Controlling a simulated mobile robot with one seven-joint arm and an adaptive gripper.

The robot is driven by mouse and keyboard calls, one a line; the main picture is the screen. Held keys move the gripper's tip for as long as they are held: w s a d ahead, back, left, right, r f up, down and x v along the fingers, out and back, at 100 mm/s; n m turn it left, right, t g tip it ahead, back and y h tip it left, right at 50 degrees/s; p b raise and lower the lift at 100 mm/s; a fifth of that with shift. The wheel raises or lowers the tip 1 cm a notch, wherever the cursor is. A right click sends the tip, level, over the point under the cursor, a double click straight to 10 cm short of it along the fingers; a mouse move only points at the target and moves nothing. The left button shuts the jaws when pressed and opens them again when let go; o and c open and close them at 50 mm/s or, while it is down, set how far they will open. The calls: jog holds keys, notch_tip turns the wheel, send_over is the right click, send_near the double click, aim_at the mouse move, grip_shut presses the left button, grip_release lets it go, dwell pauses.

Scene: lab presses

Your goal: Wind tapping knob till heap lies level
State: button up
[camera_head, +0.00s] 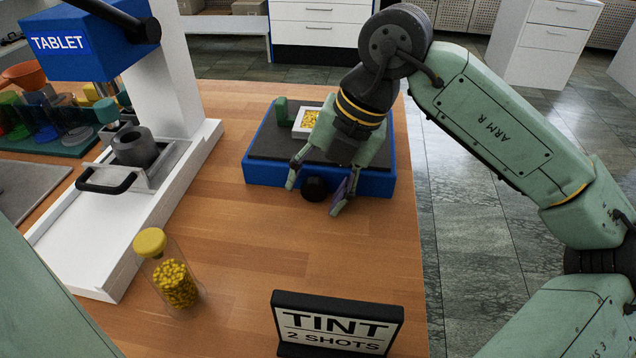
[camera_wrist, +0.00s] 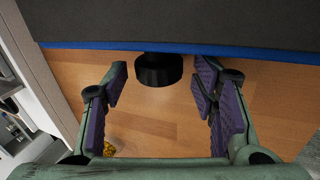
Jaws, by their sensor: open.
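The tapping knob (camera_head: 314,189) is a black round knob on the front face of a blue box with a dark top (camera_head: 262,150). The heap (camera_head: 310,118) is yellow grains in a white square tray on that top, partly hidden by my wrist; whether it is level cannot be made out. My gripper (camera_head: 315,197) is open, pointing down at the box's front, one finger on each side of the knob. In the wrist view the knob (camera_wrist: 160,70) lies between and slightly beyond the purple-padded fingertips (camera_wrist: 158,85), with gaps on both sides.
A blue press marked TABLET (camera_head: 60,43) with a black handle stands at the left. A jar of yellow grains (camera_head: 178,285) and a black sign reading TINT 2 SHOTS (camera_head: 337,322) stand in front. A green post (camera_head: 281,109) rises beside the tray. Bare wood (camera_head: 235,225) lies before the box.

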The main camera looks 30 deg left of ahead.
jog(key=v, duration=1.2)
